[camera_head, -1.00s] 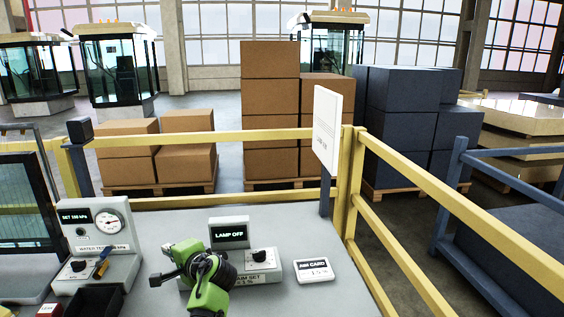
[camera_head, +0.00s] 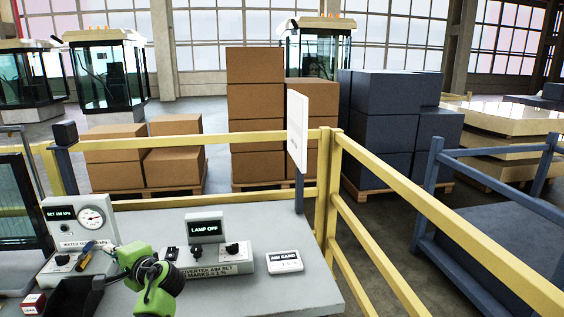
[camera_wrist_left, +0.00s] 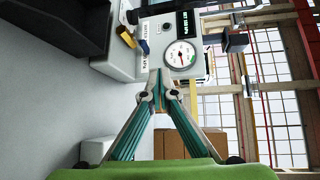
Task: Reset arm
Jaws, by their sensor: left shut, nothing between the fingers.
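My left arm, green and black, comes in at the lower left of the head view, with my left gripper (camera_head: 118,252) over the grey bench (camera_head: 250,297). In the left wrist view the gripper's fingers (camera_wrist_left: 160,88) meet at their tips, shut and empty. Just beyond them in that view is the water test box with its dial (camera_wrist_left: 180,55); the same dial shows in the head view (camera_head: 92,217). My right gripper is out of view.
On the bench stand the lamp box (camera_head: 206,228) reading LAMP OFF, the aim set unit (camera_head: 215,264), the aim card (camera_head: 284,262) and a black bin (camera_head: 78,297). Yellow rails (camera_head: 400,195) border the bench. Boxes on pallets stand beyond.

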